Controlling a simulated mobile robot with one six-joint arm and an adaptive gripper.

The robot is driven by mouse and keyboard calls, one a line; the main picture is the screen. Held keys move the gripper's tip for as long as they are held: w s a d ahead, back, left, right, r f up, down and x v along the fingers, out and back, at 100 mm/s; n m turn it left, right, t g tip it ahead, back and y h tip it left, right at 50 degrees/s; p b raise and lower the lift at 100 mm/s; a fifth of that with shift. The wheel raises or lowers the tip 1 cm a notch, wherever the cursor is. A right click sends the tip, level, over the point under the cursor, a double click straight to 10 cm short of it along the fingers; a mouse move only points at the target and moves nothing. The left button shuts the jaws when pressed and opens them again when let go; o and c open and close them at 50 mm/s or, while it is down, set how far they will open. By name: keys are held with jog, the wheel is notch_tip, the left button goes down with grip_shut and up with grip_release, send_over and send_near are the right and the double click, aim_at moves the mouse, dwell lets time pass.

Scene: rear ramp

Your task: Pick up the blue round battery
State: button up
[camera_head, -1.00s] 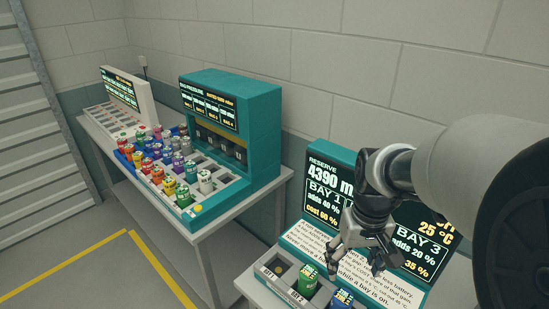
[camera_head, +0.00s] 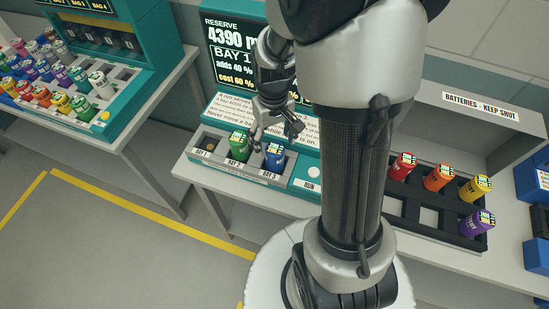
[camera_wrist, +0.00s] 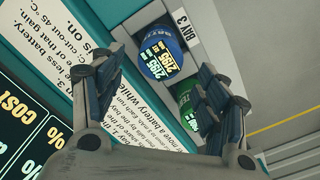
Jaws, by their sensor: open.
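The blue round battery (camera_head: 274,160) stands upright in the bay 3 slot of the teal charging station (camera_head: 305,183). In the wrist view the blue battery (camera_wrist: 158,52) shows its labelled top, beyond my fingers and toward the upper middle. A green battery (camera_head: 238,145) stands beside it in bay 2 and also shows in the wrist view (camera_wrist: 186,100), partly hidden by a finger. My gripper (camera_head: 276,136) is open and empty, above and just behind the blue battery. In the wrist view my gripper's (camera_wrist: 160,75) fingers are spread wide, apart from the battery.
Bay 1 (camera_head: 208,147) holds no battery. A white RUN button (camera_head: 314,172) is right of bay 3. The sign panel (camera_head: 234,55) rises behind. A black rack (camera_head: 418,222) with several batteries stands right. A teal station (camera_head: 118,117) with many batteries stands left.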

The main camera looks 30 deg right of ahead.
aim_at(275, 148)
jog(key=f, duration=0.1)
jog(key=f+b, duration=0.1)
jog(key=f, duration=0.3)
jog(key=shift+s+f, duration=0.1)
jog(key=shift+s, duration=0.2)
jog(key=shift+c, duration=0.2)
jog(key=c, duration=1.3)
jog(key=shift+c, duration=0.7)
